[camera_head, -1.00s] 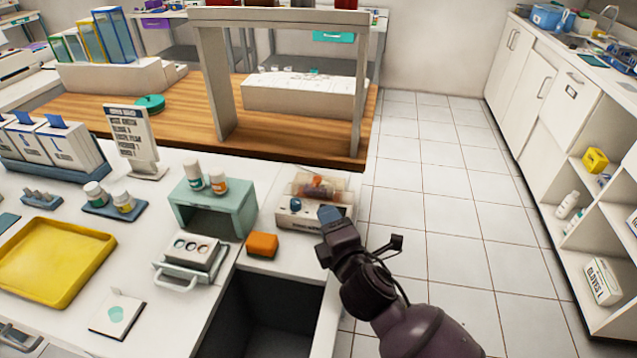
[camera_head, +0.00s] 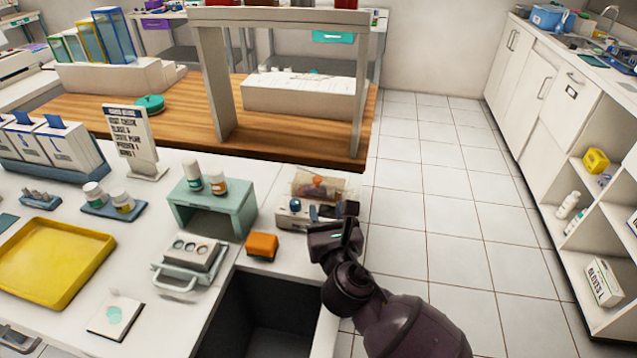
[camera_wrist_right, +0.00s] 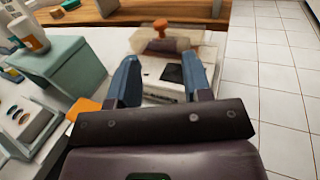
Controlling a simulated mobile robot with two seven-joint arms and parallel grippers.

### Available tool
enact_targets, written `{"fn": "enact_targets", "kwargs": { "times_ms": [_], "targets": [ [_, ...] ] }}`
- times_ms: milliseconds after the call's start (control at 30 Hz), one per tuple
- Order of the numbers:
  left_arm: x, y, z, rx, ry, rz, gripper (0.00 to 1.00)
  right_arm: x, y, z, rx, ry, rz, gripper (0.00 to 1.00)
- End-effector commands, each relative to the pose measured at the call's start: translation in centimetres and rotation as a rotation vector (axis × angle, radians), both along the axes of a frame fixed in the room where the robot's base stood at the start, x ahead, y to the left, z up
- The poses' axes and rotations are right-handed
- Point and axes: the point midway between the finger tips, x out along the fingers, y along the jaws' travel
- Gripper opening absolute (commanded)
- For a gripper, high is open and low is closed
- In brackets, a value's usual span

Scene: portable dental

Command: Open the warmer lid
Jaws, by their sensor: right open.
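The warmer (camera_head: 290,217) is a small white box at the right end of the white counter. Its translucent lid (camera_head: 319,184), with an orange-brown knob (camera_wrist_right: 160,26), sits on its back part and looks closed. A blue knob and a dark panel show on its front. My right gripper (camera_head: 330,212) is just in front of the warmer. In the right wrist view the right gripper (camera_wrist_right: 160,82) has two blue fingers apart, with the warmer (camera_wrist_right: 160,92) ahead between them and nothing held. My left gripper is not in view.
An orange block (camera_head: 262,245) and a teal stand (camera_head: 212,207) with bottles are left of the warmer. A dark opening (camera_head: 265,310) lies in the counter's front. A wooden table with a frame (camera_head: 212,80) stands behind. Open floor (camera_head: 430,210) lies to the right.

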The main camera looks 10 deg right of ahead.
Motion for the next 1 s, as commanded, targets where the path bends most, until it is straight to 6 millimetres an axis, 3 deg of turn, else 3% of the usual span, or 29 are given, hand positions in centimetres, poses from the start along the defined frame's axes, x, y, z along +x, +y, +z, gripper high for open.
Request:
{"fn": "enact_targets", "kwargs": {
  "times_ms": [500,700,1000],
  "targets": [
    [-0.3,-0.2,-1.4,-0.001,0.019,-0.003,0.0,8.0,0.7,-0.3,0.004,0.004,0.002,0.45],
    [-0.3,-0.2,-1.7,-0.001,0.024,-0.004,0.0,9.3,0.8,-0.2,0.004,0.003,0.001,0.45],
    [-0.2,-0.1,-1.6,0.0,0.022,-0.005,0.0,9.4,0.8,0.0,0.004,0.002,0.001,0.45]
  ]
}}
